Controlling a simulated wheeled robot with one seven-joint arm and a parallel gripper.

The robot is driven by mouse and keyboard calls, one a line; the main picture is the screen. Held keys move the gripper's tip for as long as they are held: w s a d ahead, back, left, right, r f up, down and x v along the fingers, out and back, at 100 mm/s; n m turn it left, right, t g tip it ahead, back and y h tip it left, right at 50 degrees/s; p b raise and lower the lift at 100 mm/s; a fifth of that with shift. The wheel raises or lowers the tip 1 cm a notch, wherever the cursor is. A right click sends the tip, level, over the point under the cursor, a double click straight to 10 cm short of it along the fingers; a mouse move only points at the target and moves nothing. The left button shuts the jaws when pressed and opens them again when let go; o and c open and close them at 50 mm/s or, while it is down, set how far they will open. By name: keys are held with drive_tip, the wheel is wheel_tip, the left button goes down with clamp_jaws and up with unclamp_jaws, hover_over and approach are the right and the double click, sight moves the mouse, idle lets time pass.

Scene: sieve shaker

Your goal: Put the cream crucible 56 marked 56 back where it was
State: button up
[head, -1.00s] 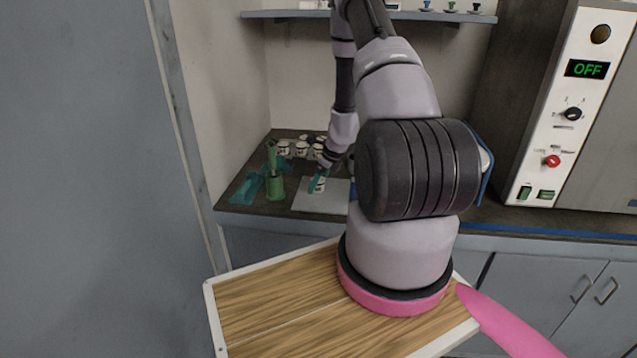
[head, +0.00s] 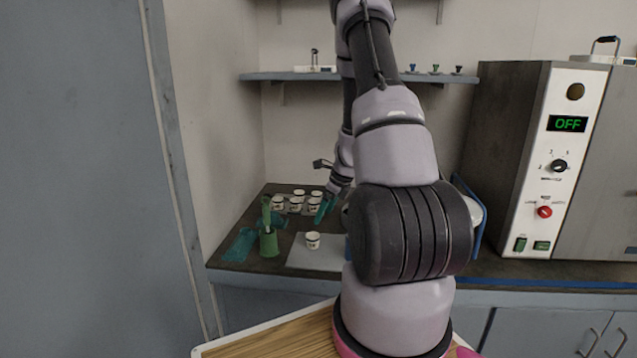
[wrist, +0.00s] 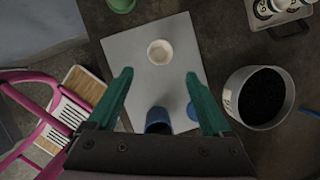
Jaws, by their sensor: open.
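A small cream crucible (head: 313,241) stands upright on a pale grey board on the bench. Its dark marking is too small to read in the head view. From above, its round open top shows in the wrist view (wrist: 159,52). My gripper (head: 325,208) has teal fingers and is above and behind the crucible in the head view. In the wrist view my gripper (wrist: 158,74) is open and empty, with the crucible ahead of the fingertips and apart from them. Several similar crucibles (head: 295,205) stand grouped at the back left of the bench.
A round metal pan with dark contents (wrist: 262,97) and a blue cup (wrist: 159,119) show in the wrist view.

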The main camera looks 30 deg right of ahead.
drive_tip(key=s+a+r+n, duration=0.1)
drive_tip(key=a+r+n, duration=0.3)
drive_tip(key=r, duration=0.4)
drive_tip(key=s+a+r+n+t+y, duration=0.15)
drive_tip(key=a+r+n, duration=0.25)
drive_tip(key=r, duration=0.4)
drive_tip(key=s+a+r+n, duration=0.2)
drive_tip(key=a+r+n, duration=0.25)
drive_tip(key=r, duration=0.35)
drive_tip(key=s+a+r+n+t+h, duration=0.1)
drive_tip(key=s+a+r+n, duration=0.1)
drive_tip(key=s+r+n, duration=0.4)
drive_tip(key=s+a+r+n+h, duration=0.1)
drive_tip(key=s+a+r+n, duration=0.2)
drive_tip(key=s, duration=0.9)
wheel_tip(320, 180, up, 4)
drive_tip(key=n, duration=0.3)
drive_tip(key=shift+s+a+n+t, duration=0.2)
drive_tip(key=shift+s+n+t, duration=0.1)
drive_tip(key=shift+n+t, duration=0.05)
